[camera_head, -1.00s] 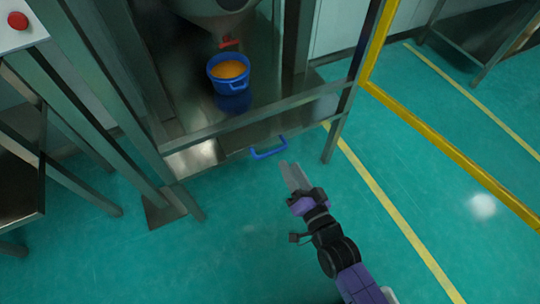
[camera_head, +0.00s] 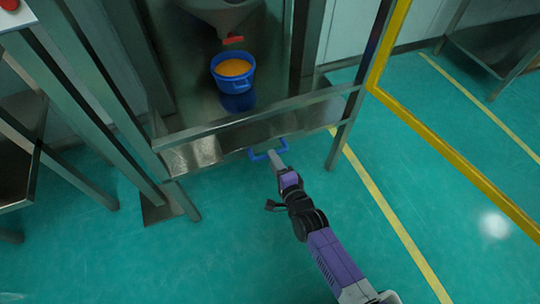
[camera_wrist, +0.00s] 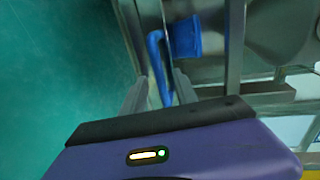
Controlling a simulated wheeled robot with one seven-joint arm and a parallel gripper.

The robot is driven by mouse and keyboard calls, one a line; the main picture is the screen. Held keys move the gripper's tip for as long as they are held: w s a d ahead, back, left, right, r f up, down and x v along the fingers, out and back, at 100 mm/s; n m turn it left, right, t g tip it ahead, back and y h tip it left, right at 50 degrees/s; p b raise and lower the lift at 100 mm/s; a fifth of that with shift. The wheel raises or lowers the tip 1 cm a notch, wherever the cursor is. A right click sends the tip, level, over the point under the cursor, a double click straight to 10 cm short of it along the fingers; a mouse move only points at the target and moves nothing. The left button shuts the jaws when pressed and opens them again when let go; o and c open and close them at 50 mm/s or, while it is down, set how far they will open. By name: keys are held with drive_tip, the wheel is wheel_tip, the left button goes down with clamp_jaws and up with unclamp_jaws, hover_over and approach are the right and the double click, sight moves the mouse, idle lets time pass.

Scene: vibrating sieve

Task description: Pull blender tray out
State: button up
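The metal blender tray (camera_head: 235,134) sits low in the steel frame, with a blue U-shaped handle (camera_head: 256,156) on its front edge. My gripper (camera_head: 275,155) is at the handle. In the wrist view, the blue handle (camera_wrist: 156,55) runs between the two grey fingers of my gripper (camera_wrist: 160,90). The fingers look apart, with a gap on both sides of the handle. In the head view the fingers overlap the right part of the handle.
A blue bucket (camera_head: 232,72) with orange contents stands behind the frame's front bar (camera_head: 260,107), under a metal funnel (camera_head: 225,15) with a red part. A yellow rail (camera_head: 440,132) is at the right. The teal floor in front is clear.

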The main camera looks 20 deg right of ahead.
drive_tip(key=shift+b+x, duration=0.65)
drive_tip(key=shift+x, duration=1.3)
clamp_jaws()
